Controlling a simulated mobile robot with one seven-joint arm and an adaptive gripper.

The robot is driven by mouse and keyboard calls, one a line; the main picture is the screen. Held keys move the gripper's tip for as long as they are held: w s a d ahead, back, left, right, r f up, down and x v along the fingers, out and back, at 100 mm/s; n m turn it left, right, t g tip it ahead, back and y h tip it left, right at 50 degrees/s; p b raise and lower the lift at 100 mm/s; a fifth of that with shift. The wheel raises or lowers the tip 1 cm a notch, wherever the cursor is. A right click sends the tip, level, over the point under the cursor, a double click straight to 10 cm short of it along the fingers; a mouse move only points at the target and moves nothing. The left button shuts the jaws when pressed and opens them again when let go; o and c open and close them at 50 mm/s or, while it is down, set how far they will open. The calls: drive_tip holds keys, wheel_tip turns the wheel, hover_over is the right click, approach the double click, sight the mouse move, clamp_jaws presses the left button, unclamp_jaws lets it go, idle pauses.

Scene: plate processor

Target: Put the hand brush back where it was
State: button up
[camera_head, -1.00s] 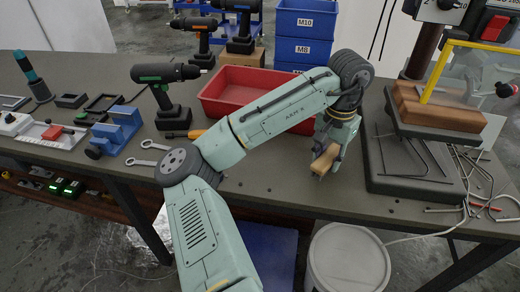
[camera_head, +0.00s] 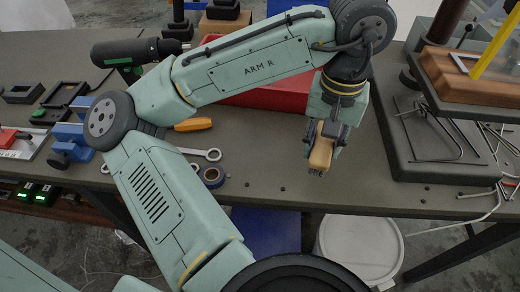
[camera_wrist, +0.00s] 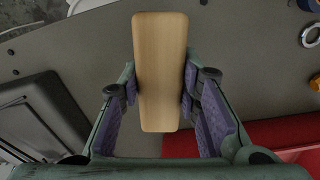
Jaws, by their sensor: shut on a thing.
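The hand brush (camera_head: 321,152) has a pale wooden back, with dark bristles just visible under its lower end in the head view. My gripper (camera_head: 326,142) is shut on the brush and holds it over the bench (camera_head: 265,190), near the front edge. In the wrist view the wooden back (camera_wrist: 160,70) stands between the two purple-padded fingers. Most of the bristles are hidden. I cannot tell how high the brush is above the bench.
A red tray (camera_head: 265,97) lies behind my arm. A drill press base (camera_head: 440,150) stands at right with bent rods. A tape roll (camera_head: 212,177), a wrench (camera_head: 202,154) and an orange handle (camera_head: 193,124) lie left. A white bucket (camera_head: 358,248) is below the front edge.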

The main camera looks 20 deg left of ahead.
drive_tip(key=s, duration=0.2)
drive_tip(key=s+a+n, duration=0.1)
drive_tip(key=s, duration=0.1)
drive_tip(key=s+f+n, duration=0.1)
drive_tip(key=s, duration=0.2)
drive_tip(key=shift+a+f+b, duration=0.1)
drive_tip(key=shift+a+b, duration=0.1)
drive_tip(key=shift+b, duration=0.2)
drive_tip(key=shift+s+a+n, duration=0.1)
drive_tip(key=shift+a+n, duration=0.2)
drive_tip(key=p, duration=0.2)
hover_over(259, 147)
drive_tip(key=shift+s+d+f, duration=0.2)
drive_tip(key=shift+d+f, duration=0.05)
drive_tip(key=shift+f, duration=0.45)
drive_tip(key=shift+w+a+f, duration=0.1)
drive_tip(key=shift+a, duration=0.05)
drive_tip(key=shift+f, duration=1.7)
